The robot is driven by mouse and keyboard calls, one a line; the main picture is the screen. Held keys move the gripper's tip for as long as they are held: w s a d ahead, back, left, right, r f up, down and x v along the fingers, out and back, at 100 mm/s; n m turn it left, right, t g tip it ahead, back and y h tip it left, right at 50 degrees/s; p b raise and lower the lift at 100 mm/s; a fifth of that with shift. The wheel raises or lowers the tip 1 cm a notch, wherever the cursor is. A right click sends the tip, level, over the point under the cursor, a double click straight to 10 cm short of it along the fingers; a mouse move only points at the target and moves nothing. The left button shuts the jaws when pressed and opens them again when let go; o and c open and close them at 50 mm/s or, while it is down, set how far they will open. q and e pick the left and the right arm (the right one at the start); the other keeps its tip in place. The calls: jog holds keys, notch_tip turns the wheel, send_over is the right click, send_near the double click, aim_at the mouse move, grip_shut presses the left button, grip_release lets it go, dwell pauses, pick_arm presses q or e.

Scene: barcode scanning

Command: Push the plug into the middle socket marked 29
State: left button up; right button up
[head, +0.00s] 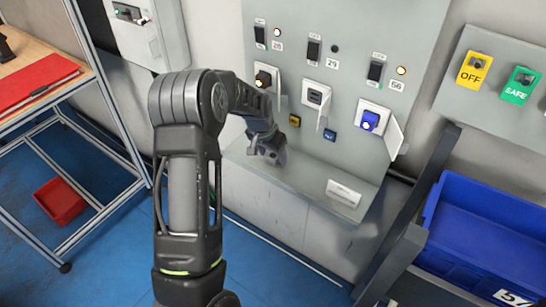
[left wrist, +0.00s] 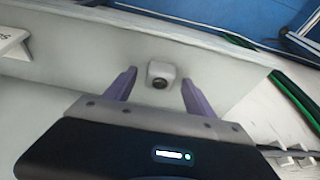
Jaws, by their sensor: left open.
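The middle socket (head: 316,95), under the label 29 (head: 332,64), is on the grey wall panel in the head view. Its white flap hangs open and nothing sticks out of it. My left gripper (head: 270,155) is low before the panel, down and left of that socket, just over the ledge. In the left wrist view my open left gripper (left wrist: 158,80) has its two purple fingers on either side of a small pale block (left wrist: 162,74) with a dark round face. It may be the plug; I cannot tell if the fingers touch it. My right gripper is not in view.
The left socket (head: 265,79) holds a dark piece, the right one a blue piece (head: 370,119); its flap (head: 392,140) sticks out. A white sign (head: 343,194) stands on the ledge (head: 300,185). A blue bin (head: 485,235) is right, a workbench (head: 45,65) left.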

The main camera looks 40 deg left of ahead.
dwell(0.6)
pick_arm(q)
jog(key=c, duration=1.4)
